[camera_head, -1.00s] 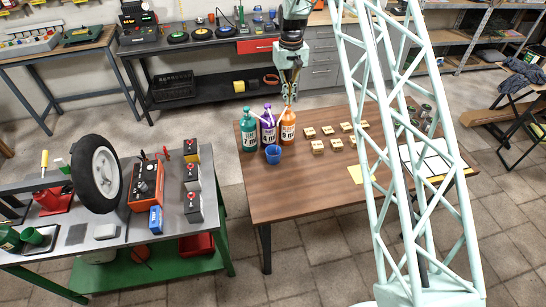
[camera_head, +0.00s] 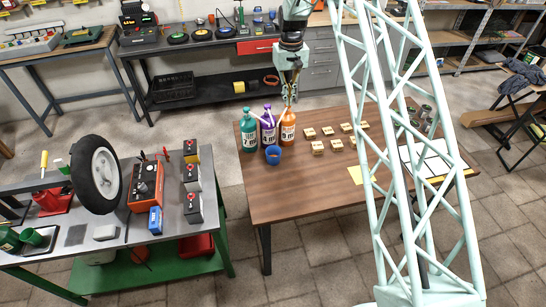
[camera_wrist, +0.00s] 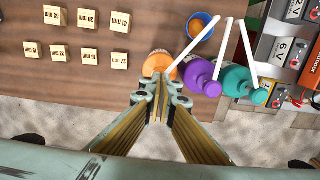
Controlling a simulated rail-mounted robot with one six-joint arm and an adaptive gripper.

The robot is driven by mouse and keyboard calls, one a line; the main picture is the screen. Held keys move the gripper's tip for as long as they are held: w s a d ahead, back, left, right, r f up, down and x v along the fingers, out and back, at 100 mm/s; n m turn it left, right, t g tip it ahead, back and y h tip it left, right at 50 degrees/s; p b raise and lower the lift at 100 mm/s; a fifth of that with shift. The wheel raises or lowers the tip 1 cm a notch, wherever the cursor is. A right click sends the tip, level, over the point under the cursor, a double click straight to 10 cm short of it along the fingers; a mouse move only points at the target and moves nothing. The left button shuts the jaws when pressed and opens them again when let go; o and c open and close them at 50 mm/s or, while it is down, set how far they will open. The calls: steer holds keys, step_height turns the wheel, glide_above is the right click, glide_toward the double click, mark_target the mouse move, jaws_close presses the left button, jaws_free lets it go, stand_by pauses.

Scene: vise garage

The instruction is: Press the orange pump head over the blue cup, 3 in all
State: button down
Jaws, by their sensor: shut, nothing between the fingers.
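The orange bottle (camera_head: 288,130) stands upright on the wooden table, rightmost of three pump bottles. Its top shows in the wrist view (camera_wrist: 157,62), with a white spout (camera_wrist: 190,47) reaching over the blue cup. The blue cup (camera_head: 273,155) stands in front of the bottles; orange contents show inside it in the wrist view (camera_wrist: 199,25). My gripper (camera_head: 289,98) is shut and empty, pointing down directly above the orange bottle. In the wrist view its fingertips (camera_wrist: 161,82) overlap the edge of the orange top. Whether they touch the pump head is hidden.
The purple bottle (camera_head: 268,129) and teal bottle (camera_head: 247,136) stand close on the left, with their own white spouts. Several labelled wooden blocks (camera_head: 317,147) lie to the right. The table front (camera_head: 300,195) is clear.

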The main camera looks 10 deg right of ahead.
steer(key=shift+r+p, duration=0.3)
steer(key=shift+r, duration=1)
steer(key=shift+f+b, duration=0.8)
steer(key=shift+f, duration=0.9)
steer(key=shift+r, duration=0.25)
stand_by(0.3)
steer(key=shift+r+p, duration=0.5)
steer(key=shift+r, duration=0.95)
steer(key=shift+r, duration=0.2)
steer(key=shift+r+p, duration=1)
steer(key=shift+r, duration=1.8)
